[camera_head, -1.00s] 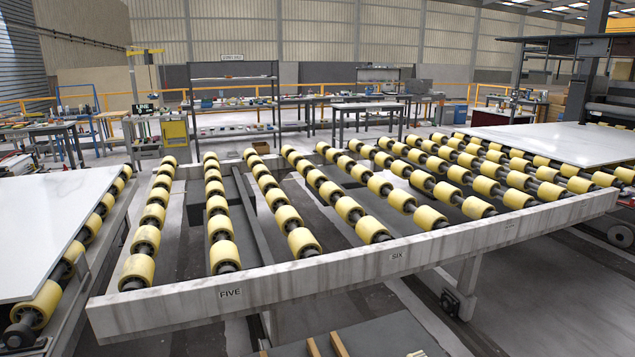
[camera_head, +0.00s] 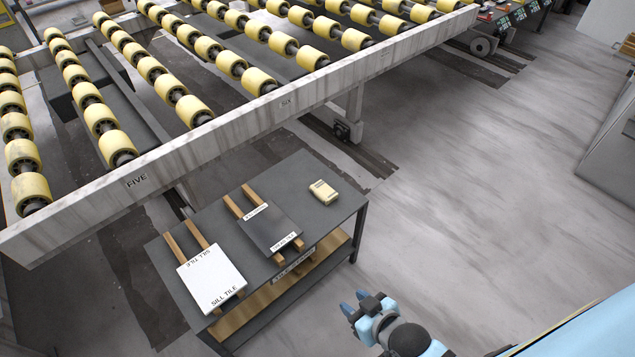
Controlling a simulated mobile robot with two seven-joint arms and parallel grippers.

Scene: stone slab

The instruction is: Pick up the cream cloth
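A small folded cream cloth (camera_head: 323,191) lies flat on the right end of a dark grey table (camera_head: 215,229) in the head view. Faint dark marks show on its top. My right gripper (camera_head: 354,302) is in the lower middle of the picture, in front of the table's right end and apart from it. Its two blue fingertips stand apart with nothing between them, so it looks open. The cloth is beyond the gripper, up and a little left in the picture. My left gripper is not in view.
A white sill tile (camera_head: 212,277) and a dark tile (camera_head: 269,229) rest on wooden strips on the table. A roller conveyor (camera_head: 215,125) with yellow rollers and a grey side beam stands behind. Open concrete floor (camera_head: 440,200) lies to the right.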

